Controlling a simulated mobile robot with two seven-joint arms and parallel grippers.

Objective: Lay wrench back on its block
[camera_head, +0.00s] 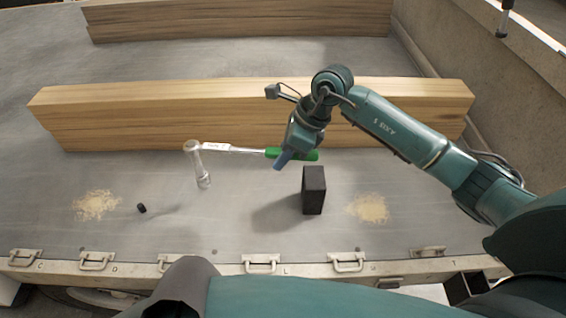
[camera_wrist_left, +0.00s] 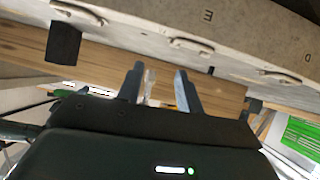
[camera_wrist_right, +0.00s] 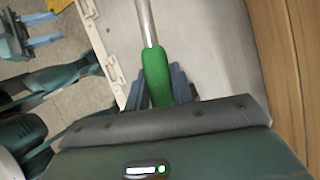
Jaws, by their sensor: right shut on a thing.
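The wrench has a green handle (camera_head: 308,155), a thin silver shaft (camera_head: 240,149) and a socket end (camera_head: 203,181) pointing down at its left. My right gripper (camera_head: 281,160) is shut on the green handle, which also shows between the fingers in the right wrist view (camera_wrist_right: 157,72). The wrench lies roughly level in front of the near timber. A black block (camera_head: 314,190) stands upright on the deck, nearer than the handle and a little right of my gripper; nothing rests on it. My left gripper (camera_wrist_left: 160,85) is open; it is outside the head view.
A near timber beam (camera_head: 150,115) runs across behind the wrench, and another (camera_head: 240,20) lies farther back. A small black piece (camera_head: 141,208) and two sawdust patches (camera_head: 97,204) lie on the grey deck (camera_head: 250,230). Metal handles (camera_head: 261,263) line the front edge.

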